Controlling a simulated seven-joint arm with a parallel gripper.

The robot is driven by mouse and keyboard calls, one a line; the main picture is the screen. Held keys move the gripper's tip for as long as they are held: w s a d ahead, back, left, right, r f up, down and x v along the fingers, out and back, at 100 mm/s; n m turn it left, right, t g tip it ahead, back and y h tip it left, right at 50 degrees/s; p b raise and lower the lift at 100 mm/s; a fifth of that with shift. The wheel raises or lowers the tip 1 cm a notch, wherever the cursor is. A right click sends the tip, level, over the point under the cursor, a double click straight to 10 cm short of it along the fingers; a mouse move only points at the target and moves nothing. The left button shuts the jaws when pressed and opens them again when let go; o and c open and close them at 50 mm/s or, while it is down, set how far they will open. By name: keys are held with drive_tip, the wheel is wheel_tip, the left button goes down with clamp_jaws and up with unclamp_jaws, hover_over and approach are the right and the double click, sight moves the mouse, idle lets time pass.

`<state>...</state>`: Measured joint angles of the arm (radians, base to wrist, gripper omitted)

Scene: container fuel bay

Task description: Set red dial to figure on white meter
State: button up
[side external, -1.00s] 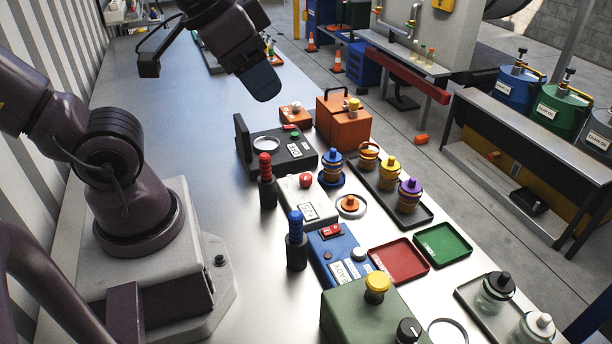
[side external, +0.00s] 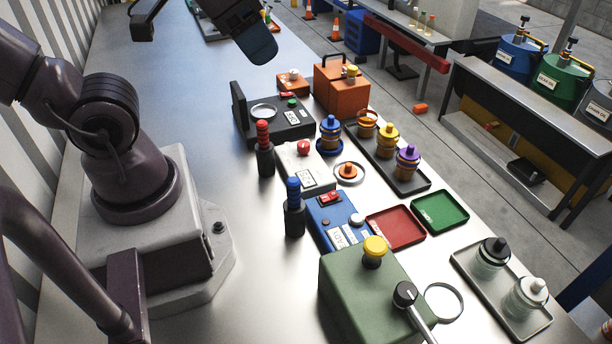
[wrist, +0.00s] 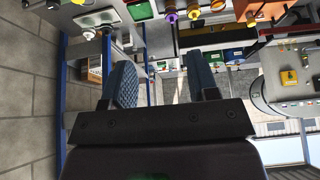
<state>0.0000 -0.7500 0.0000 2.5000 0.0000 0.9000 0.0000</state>
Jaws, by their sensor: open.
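A white box (side external: 306,170) stands mid-table in the side view. It has a round red knob (side external: 303,148) on top and a small display panel (side external: 309,182) whose figure is too small to read. These look like the white meter and the red dial, but I cannot be sure. My gripper (side external: 262,52) is high at the top of the side view, above and behind the devices, touching none of them. In the wrist view its two fingers (wrist: 163,82) are apart with nothing between them. I cannot pick out the red knob in the wrist view.
A black device (side external: 275,125) and an orange box (side external: 341,92) stand beyond the white box. Red-topped (side external: 264,150) and blue-topped (side external: 294,208) posts stand left of it, a blue box (side external: 337,220) in front. The table's left strip is clear.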

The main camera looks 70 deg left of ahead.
drive_tip(key=shift+o, duration=0.2)
drive_tip(key=n+g, duration=0.6)
drive_tip(key=n, duration=2.1)
approach(304, 144)
wheel_tip(304, 144, down, 9)
drive_tip(key=shift+s+a+f, duration=0.1)
drive_tip(key=shift+s+f, duration=0.05)
drive_tip(key=shift+f, duration=0.05)
